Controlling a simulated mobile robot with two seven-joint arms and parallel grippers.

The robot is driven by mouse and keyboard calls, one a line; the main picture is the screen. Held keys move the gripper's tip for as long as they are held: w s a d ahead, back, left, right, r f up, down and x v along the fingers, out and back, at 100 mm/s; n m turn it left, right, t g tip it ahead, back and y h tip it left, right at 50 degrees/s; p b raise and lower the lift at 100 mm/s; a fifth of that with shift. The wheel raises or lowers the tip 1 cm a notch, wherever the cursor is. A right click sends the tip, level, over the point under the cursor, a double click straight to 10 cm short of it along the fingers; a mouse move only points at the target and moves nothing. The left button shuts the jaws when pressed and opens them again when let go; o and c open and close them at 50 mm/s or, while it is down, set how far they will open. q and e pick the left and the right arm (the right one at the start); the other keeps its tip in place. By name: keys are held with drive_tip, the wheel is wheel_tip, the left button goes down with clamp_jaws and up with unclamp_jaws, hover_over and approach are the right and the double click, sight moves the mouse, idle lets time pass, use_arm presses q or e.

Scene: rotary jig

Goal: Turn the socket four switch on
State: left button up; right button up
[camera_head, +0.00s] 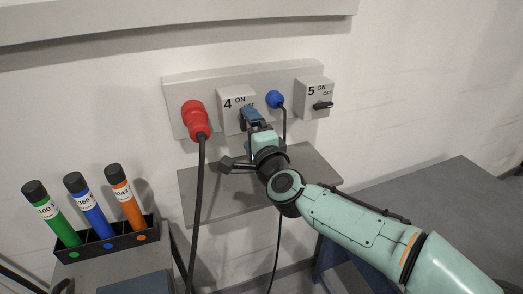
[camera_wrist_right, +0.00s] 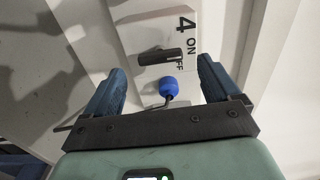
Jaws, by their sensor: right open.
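The socket four switch box (camera_head: 228,100) is a light box marked 4 and ON, on the grey wall panel. Its black switch handle (camera_wrist_right: 160,55) shows in the right wrist view, lying crosswise with its right end close to the ON and OFF lettering. My right gripper (camera_head: 250,117) is in front of this box and hides the handle in the head view. In the wrist view its two blue fingers (camera_wrist_right: 161,72) are open, one to each side of the handle and apart from it. My left gripper is not in view.
A red plug (camera_head: 195,120) with a thick cable is left of the box. A blue plug (camera_head: 275,99) with a cable is right of it, then switch box 5 (camera_head: 314,92). A grey shelf (camera_head: 205,185) is below. A black rack (camera_head: 80,253) holds coloured tubes.

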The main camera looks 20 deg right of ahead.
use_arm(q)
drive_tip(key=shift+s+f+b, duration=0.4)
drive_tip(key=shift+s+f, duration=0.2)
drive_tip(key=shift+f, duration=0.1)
use_arm(e)
drive_tip(key=s, duration=1)
drive_tip(key=shift+d, duration=0.15)
